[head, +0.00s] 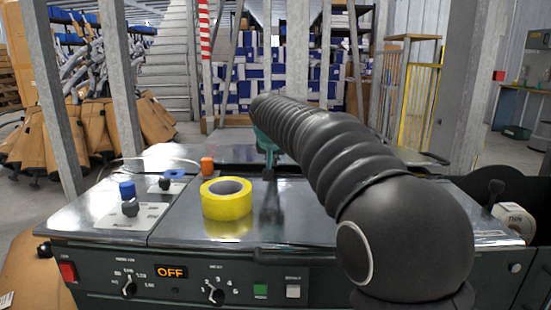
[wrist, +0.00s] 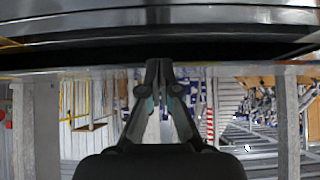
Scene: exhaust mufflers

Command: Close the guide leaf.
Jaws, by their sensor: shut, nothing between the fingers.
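A dark green machine (head: 110,285) with shiny metal top plates (head: 290,215) fills the front of the head view. I cannot tell for sure which plate or flap is the guide leaf; my arm covers much of the right half of the top. My gripper (head: 268,174) hangs over the middle of the top, behind the tape roll, with its teal part showing beside the black arm. In the wrist view my gripper (wrist: 159,66) has its fingertips together and empty, close to the machine's dark edge (wrist: 70,52). Contact cannot be told.
A yellow tape roll (head: 226,199) lies on the top, left of my gripper. An orange knob (head: 207,165), a blue knob (head: 127,189) and a black knob (head: 130,208) stand farther left. The front panel display (head: 171,272) reads OFF. Metal posts (head: 124,90) rise behind.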

